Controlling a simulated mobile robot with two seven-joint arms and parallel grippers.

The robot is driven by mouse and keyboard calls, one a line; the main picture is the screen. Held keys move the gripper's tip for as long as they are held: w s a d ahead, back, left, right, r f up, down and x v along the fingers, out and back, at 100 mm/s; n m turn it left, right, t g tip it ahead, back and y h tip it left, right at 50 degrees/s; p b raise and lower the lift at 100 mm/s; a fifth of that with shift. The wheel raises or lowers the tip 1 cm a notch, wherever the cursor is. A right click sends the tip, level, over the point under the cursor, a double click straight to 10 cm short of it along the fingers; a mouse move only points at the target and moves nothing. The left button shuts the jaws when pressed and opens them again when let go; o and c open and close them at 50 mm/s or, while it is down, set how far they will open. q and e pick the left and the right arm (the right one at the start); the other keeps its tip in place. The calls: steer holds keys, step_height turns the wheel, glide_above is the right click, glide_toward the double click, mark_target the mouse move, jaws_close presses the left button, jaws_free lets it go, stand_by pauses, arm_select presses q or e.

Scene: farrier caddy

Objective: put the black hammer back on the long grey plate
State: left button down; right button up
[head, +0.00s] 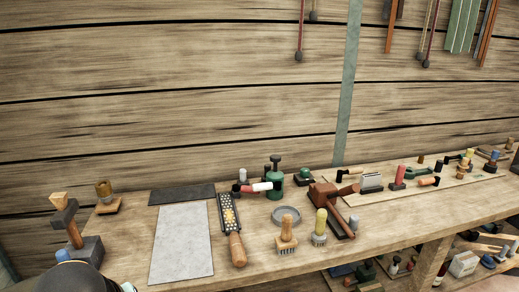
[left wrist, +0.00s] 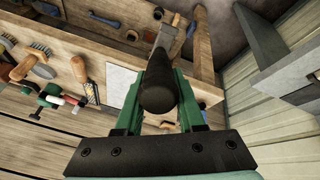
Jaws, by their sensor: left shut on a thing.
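My left gripper (left wrist: 162,78) shows in the left wrist view, with its green fingers shut on the black hammer (left wrist: 157,97). The hammer's rounded black end faces the camera, and its far end reaches away, partly hidden. A light grey rectangular plate (head: 182,243) lies flat and bare on the bench in the head view. It also shows in the left wrist view (left wrist: 120,84), apart from the hammer and left of the fingers. In the head view the held hammer cannot be made out. My right gripper is in neither view.
A darker plate (head: 181,194) lies behind the light one. A rasp (head: 230,220) lies right beside it. A hammer-shaped tool (head: 66,217) stands at a dark block on the left. Brushes (head: 286,238) and a green bottle (head: 275,172) stand further right. A plank wall rises behind.

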arm_select(q)
steer(key=f+m+h, duration=0.1)
steer(key=m, duration=0.1)
steer(key=f+m, duration=0.1)
steer(key=shift+w+d+m+h, duration=0.2)
steer(key=shift+d+m+h, duration=0.2)
steer(key=m, duration=0.1)
steer(key=f+m+h, duration=0.1)
steer(key=m, duration=0.2)
steer(key=shift+w+d+f+m+h, duration=0.15)
steer(key=shift+w+f+m+h, duration=0.15)
steer(key=shift+w+h, duration=0.1)
steer(key=shift+d, duration=0.15)
